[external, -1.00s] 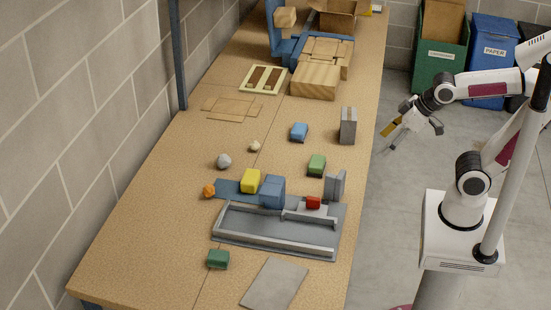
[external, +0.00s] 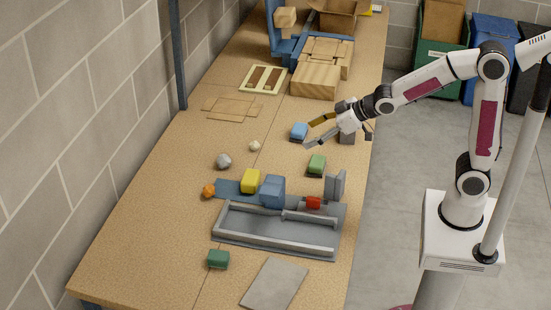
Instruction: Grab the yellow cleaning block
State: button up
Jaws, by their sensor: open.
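The yellow cleaning block (external: 250,180) sits on a flat blue strip (external: 228,190) behind the grey tray, touching or very close to a larger blue block (external: 272,191) on its right. My gripper (external: 311,132) is open and empty. It hangs over the table's right half, up and to the right of the yellow block and clearly apart from it. In the picture its fingers point left, close to a small light-blue block (external: 299,131). The yellow block's top and front are in plain view.
A grey low-walled tray (external: 275,243) with a red block (external: 313,202) and an upright grey plate (external: 335,187) stands in front. A green block (external: 316,164), grey stone (external: 223,161) and orange lump (external: 208,191) lie around. The table's left side is clear.

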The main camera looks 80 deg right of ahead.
jog(key=w+a+f+t+y, duration=0.1)
jog(key=w+f, duration=0.3)
jog(key=w, duration=0.4)
jog(key=n+t+y, duration=0.1)
jog(key=t+y, duration=0.1)
send_over(255, 176)
jog(key=s, duration=0.4)
notch_tip(255, 176, down, 6)
jog(key=r, duration=0.1)
jog(key=shift+w+d+f, duration=0.25)
jog(key=shift+d+f, duration=0.05)
jog(key=shift+f, duration=0.15)
jog(key=shift+f, duration=1.6)
jog(key=shift+f, duration=1.65)
jog(key=shift+w+f, duration=0.25)
jog(key=shift+x, duration=1.2)
